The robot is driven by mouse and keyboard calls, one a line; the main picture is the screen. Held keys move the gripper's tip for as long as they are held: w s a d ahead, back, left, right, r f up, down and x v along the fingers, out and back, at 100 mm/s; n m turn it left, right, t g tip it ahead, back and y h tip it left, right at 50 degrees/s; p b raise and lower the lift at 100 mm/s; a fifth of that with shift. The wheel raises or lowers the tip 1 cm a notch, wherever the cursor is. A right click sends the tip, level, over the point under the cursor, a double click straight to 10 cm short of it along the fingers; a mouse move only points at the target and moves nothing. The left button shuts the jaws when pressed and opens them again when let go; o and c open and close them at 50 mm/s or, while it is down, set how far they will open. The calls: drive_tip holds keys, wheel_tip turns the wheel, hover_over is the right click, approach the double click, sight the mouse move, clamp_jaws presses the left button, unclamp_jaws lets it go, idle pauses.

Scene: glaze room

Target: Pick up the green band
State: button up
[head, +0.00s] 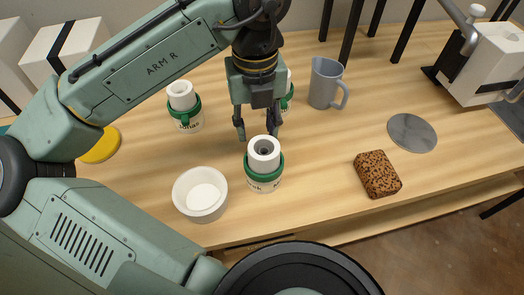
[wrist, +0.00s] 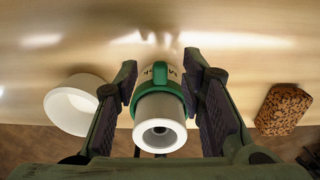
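A green band (head: 262,178) sits around a white jar (head: 264,150) with a narrow, hollow neck at the table's front middle. In the wrist view the same band (wrist: 188,98) circles the jar (wrist: 160,128) between my fingers. My gripper (head: 257,132) is open and points down at the jar, its fingers just behind it in the head view. In the wrist view one finger of my gripper (wrist: 160,66) stands on each side; contact with the band cannot be told. Similar jars with green bands stand at the back left (head: 184,112) and behind my gripper (head: 288,102), the latter partly hidden.
A white bowl (head: 181,190) stands close left of the front jar. A speckled brown block (head: 377,174), a grey disc (head: 411,132) and a grey pitcher (head: 324,84) are to the right. A yellow disc (head: 101,147) lies left. The table's front edge is near.

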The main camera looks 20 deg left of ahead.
drive_tip(key=shift+f, duration=0.75)
drive_tip(key=shift+c, duration=0.3)
clamp_jaws()
